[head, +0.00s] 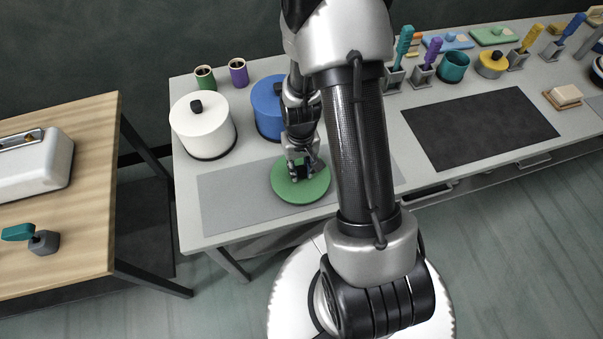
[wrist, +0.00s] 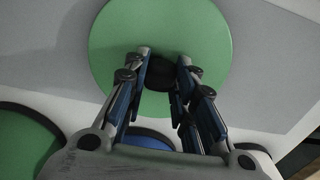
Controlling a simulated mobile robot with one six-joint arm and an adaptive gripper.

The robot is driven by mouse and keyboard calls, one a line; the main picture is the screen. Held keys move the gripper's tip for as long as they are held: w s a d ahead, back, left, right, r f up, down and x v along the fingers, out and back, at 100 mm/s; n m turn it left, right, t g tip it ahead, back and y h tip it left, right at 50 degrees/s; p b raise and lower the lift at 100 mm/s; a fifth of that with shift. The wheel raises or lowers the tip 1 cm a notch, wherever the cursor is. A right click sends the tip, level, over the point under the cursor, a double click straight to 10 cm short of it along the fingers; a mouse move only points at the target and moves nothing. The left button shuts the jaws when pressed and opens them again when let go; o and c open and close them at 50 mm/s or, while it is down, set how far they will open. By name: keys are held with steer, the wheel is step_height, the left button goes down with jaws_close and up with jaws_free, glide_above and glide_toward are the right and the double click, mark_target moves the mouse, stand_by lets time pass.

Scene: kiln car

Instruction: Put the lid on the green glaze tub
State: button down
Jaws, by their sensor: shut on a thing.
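The round green lid (head: 286,190) with a black knob is at the grey mat near the table's front edge. I cannot tell whether it rests on the mat or hangs just above it. My gripper (head: 301,172) points down and is shut on the lid's knob. In the wrist view the fingers (wrist: 163,60) stand on both sides of the black knob, at the middle of the green lid (wrist: 160,20). A green round surface with a dark rim (wrist: 25,145), probably the green glaze tub, shows partly at the wrist view's lower left. My arm appears to hide it in the head view.
A blue lidded tub (head: 267,105) stands behind my gripper, with a white lidded tub (head: 202,128) to its left. Two small cups (head: 239,73) stand at the back. The grey mat (head: 235,200) is clear left of the lid. A wooden table (head: 80,190) is farther left.

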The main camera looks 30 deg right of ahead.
steer(key=shift+r, duration=0.1)
steer(key=shift+r+p, duration=1.3)
steer(key=shift+r, duration=0.4)
steer(key=shift+r, duration=0.1)
step_height(320, 180, up, 12)
steer(key=r+p, duration=0.1)
steer(key=p, duration=0.9)
steer(key=w+d+f+b, duration=0.1)
steer(key=w+d, duration=0.4)
steer(key=d, duration=0.4)
steer(key=w+d+f+b, duration=0.1)
steer(key=w+d, duration=0.4)
steer(key=d, duration=0.5)
steer(key=w+d+f+b, duration=0.1)
steer(key=w+d, duration=0.4)
steer(key=d, duration=0.5)
steer(key=shift+d+f, duration=0.15)
steer(key=shift+f, duration=0.25)
stand_by(0.9)
stand_by(0.4)
